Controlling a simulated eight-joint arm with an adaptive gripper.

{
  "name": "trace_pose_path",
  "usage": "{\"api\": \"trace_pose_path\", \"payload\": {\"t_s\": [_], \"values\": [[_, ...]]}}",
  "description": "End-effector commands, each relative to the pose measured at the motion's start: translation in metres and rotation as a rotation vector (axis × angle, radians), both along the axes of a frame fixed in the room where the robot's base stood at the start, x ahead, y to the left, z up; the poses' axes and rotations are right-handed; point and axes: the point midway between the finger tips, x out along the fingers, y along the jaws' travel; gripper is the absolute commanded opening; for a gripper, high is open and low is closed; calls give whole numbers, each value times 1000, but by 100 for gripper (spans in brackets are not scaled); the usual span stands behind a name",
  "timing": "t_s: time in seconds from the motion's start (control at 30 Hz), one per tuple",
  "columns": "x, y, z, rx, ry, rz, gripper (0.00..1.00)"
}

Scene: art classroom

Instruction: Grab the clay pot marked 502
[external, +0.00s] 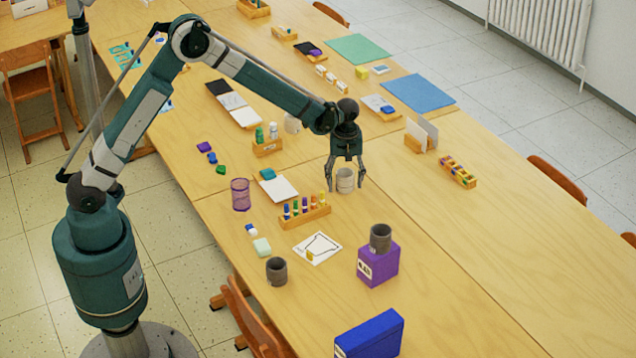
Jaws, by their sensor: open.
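My gripper (346,186) is open and points down, with one finger on each side of a pale grey pot (345,179). I cannot tell whether the fingers touch it or whether it stands on the table. A dark grey-brown pot (276,272) stands on the table near the front edge. Another dark pot (381,238) stands upright on top of a purple box (378,265). A pale pot (292,123) is partly hidden behind my forearm. No number can be read on any pot, so I cannot tell which is 502.
A wooden rack of coloured bottles (305,216) stands just in front of my gripper. A purple mesh cup (240,195) and a white pad (279,188) are to the left. A blue box (369,335) stands at the front. The table to the gripper's right is largely clear.

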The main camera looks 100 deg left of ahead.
Motion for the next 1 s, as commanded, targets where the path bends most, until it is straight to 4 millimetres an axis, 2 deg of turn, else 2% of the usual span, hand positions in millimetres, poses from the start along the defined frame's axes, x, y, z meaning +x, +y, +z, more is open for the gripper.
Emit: {"api": "trace_pose_path", "payload": {"t_s": [0.6, 0.83, 1.0], "values": [[0, 0, -3, 0, 0, 0, 56], [0, 0, -4, 0, 0, 0, 27], [0, 0, -3, 0, 0, 0, 26]]}}
